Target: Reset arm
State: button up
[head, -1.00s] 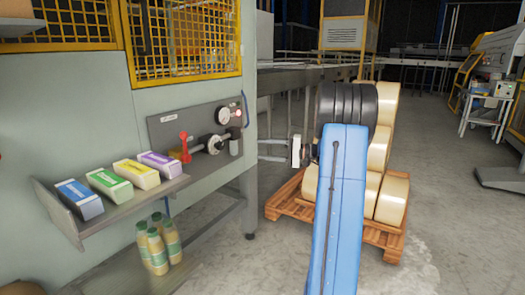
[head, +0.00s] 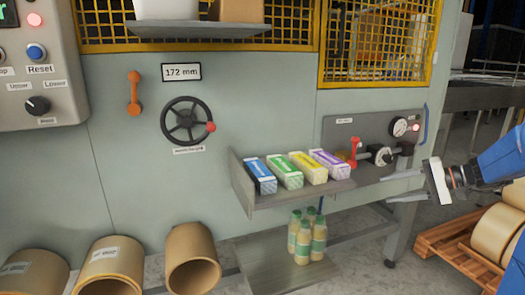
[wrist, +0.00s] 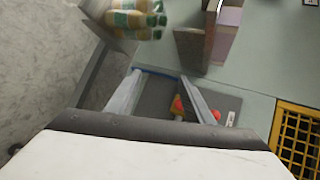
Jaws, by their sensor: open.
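My gripper (head: 386,190) is at the right of the head view, in front of the right end of the machine. Its two pale fingers are apart, point left, and hold nothing. My blue arm enters from the right edge. In the wrist view the spread fingers (wrist: 160,73) show with nothing gripped between them. The grey gauge panel (wrist: 228,100) with its red handle lies beyond them. In the head view the red handle (head: 354,148) stands upright left of the gripper.
A shelf (head: 290,200) holds blue, green, yellow and purple cartons. Bottles (head: 303,240) stand on a lower ledge. A handwheel (head: 187,121), an orange lever (head: 134,93) and a button panel (head: 38,65) are at left. Cardboard tubes (head: 105,262) lie below. A wooden pallet (head: 450,245) is at right.

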jog(key=s+a+f+n+g+h, duration=0.2)
jog(key=s+a+h, duration=0.1)
jog(key=s+a, duration=0.45)
jog(key=s+a+f+n+g+h, duration=0.1)
jog(key=s+a+f+g+h, duration=0.1)
jog(key=s+a, duration=0.55)
jog(key=s+d+f+n+t+h, duration=0.1)
jog(key=s+f+h, duration=0.1)
jog(key=s, duration=0.6)
jog(key=s+d+f+n+t+h, duration=0.1)
jog(key=s+f+n+h, duration=0.1)
jog(key=s, duration=0.7)
jog(key=shift+d+f+n+h, duration=0.35)
jog(key=shift+f+h, duration=0.3)
jog(key=shift+h, duration=0.35)
